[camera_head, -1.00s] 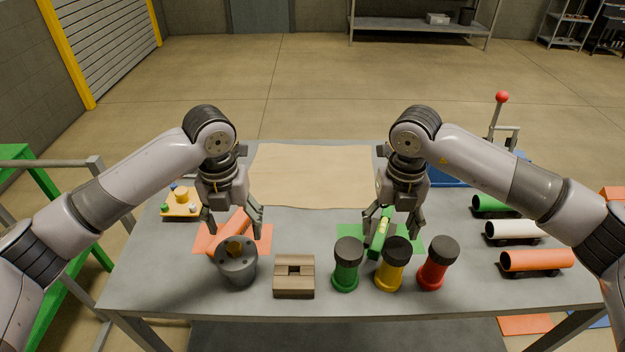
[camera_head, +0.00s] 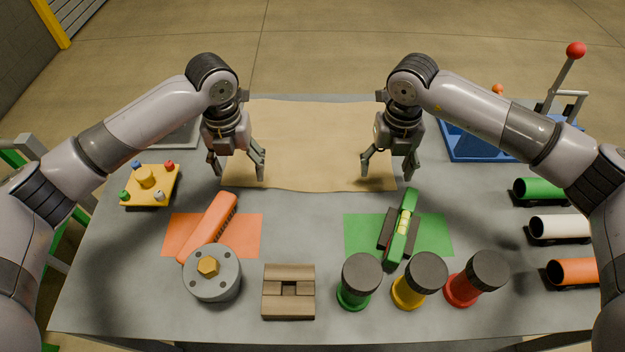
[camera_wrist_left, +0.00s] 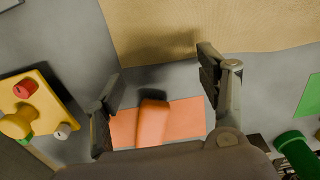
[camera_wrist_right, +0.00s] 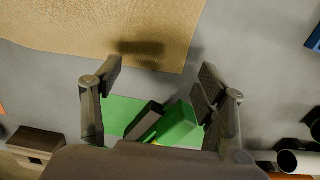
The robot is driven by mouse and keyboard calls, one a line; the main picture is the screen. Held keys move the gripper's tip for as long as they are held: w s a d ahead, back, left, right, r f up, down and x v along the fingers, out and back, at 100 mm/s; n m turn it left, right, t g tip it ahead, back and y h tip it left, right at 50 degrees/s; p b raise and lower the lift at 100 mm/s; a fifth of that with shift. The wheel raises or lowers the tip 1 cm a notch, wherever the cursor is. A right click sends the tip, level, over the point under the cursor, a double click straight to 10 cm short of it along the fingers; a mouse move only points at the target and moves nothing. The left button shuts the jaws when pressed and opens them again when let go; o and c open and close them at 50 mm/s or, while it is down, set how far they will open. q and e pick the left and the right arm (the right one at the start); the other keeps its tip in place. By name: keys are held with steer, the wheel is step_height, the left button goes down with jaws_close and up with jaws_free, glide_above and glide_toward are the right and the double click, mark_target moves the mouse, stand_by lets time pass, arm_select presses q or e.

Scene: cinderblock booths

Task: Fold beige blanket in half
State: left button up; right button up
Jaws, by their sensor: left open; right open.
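The beige blanket (camera_head: 310,140) lies flat and spread out at the back middle of the grey table. Its near edge also shows in the left wrist view (camera_wrist_left: 210,25) and the right wrist view (camera_wrist_right: 100,25). My left gripper (camera_head: 238,172) is open and empty, above the blanket's near left corner area. My right gripper (camera_head: 388,172) is open and empty, above the near right corner area. Both grippers appear raised above the table, with shadows below, and neither touches the blanket.
An orange tool (camera_head: 208,228) lies on an orange mat (camera_head: 247,236), and a green level (camera_head: 402,228) on a green mat (camera_head: 434,236). A grey cylinder (camera_head: 212,275), a wooden block (camera_head: 289,292) and several capped jars (camera_head: 358,281) line the front. A blue lever device (camera_head: 470,140) stands back right.

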mark_target(248, 184)
arm_select(q)
step_height(248, 184, down, 3)
steer(key=shift+w, duration=0.15)
arm_select(e)
step_height(248, 184, down, 3)
steer(key=shift+w, duration=0.15)
arm_select(q)
steer(key=shift+f+b, duration=0.5)
steer(key=shift+f, duration=0.05)
arm_select(e)
steer(key=shift+f, duration=0.55)
arm_select(q)
steer(key=shift+r, duration=0.1)
arm_select(e)
steer(key=shift+r, duration=0.1)
arm_select(q)
steer(key=shift+d, duration=0.5)
steer(key=c, duration=0.4)
arm_select(e)
steer(key=shift+a, duration=0.5)
steer(key=c, duration=0.4)
